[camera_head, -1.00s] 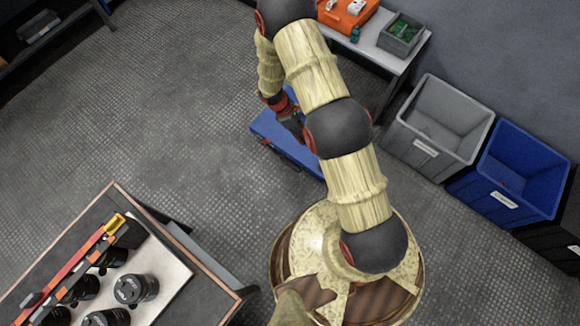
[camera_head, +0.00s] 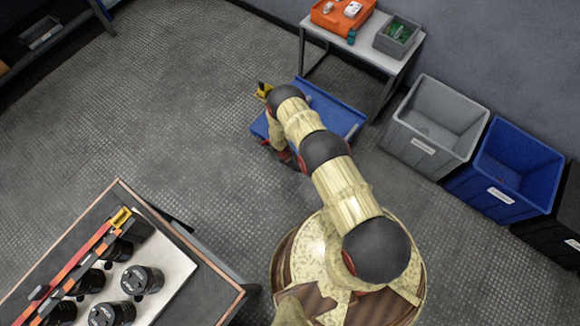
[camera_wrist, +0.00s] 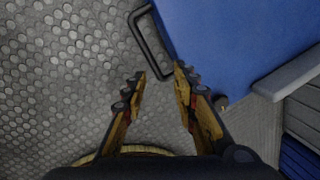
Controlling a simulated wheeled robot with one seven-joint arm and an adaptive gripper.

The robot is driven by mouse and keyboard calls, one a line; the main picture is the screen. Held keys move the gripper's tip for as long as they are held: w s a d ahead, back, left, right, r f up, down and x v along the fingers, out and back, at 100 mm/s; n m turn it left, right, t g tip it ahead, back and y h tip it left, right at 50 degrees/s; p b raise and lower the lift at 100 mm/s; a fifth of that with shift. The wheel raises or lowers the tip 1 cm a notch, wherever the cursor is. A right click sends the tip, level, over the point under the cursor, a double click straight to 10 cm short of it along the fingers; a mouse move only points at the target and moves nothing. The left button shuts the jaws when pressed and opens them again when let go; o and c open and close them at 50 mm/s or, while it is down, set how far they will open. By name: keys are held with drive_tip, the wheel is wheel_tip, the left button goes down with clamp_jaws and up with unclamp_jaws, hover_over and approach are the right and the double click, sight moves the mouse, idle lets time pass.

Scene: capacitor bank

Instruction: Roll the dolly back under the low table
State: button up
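The dolly is a flat blue platform (camera_head: 335,115) on the floor, in front of the low grey table (camera_head: 394,57); my arm covers part of it in the head view. In the wrist view the dolly (camera_wrist: 230,35) fills the upper right, with a black bar handle (camera_wrist: 143,40) along its near edge. My gripper (camera_wrist: 159,73) is open, fingers pointing at this edge. The handle's lower end shows between the fingertips; I cannot tell whether they touch it. In the head view the fingers are not clearly seen.
An orange case (camera_head: 342,14) and a grey box (camera_head: 397,35) stand on the low table. A grey bin (camera_head: 420,150) and a blue bin (camera_head: 500,190) stand to its right. A workbench (camera_head: 190,290) with black cylinders is lower left. Floor at left is clear.

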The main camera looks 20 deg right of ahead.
drive_tip(key=f+n+b, duration=0.1)
drive_tip(key=f, duration=0.1)
drive_tip(key=w+f+n+b, duration=0.1)
drive_tip(key=f+n+b, duration=0.1)
drive_tip(key=f, duration=0.1)
drive_tip(key=f+n+b, duration=0.1)
drive_tip(key=f, duration=0.2)
drive_tip(key=shift+w+a+n+y+b, duration=0.25)
drive_tip(key=shift+n+y+b, duration=0.05)
drive_tip(key=shift+n+y, duration=0.1)
drive_tip(key=shift+c, duration=0.8)
clamp_jaws()
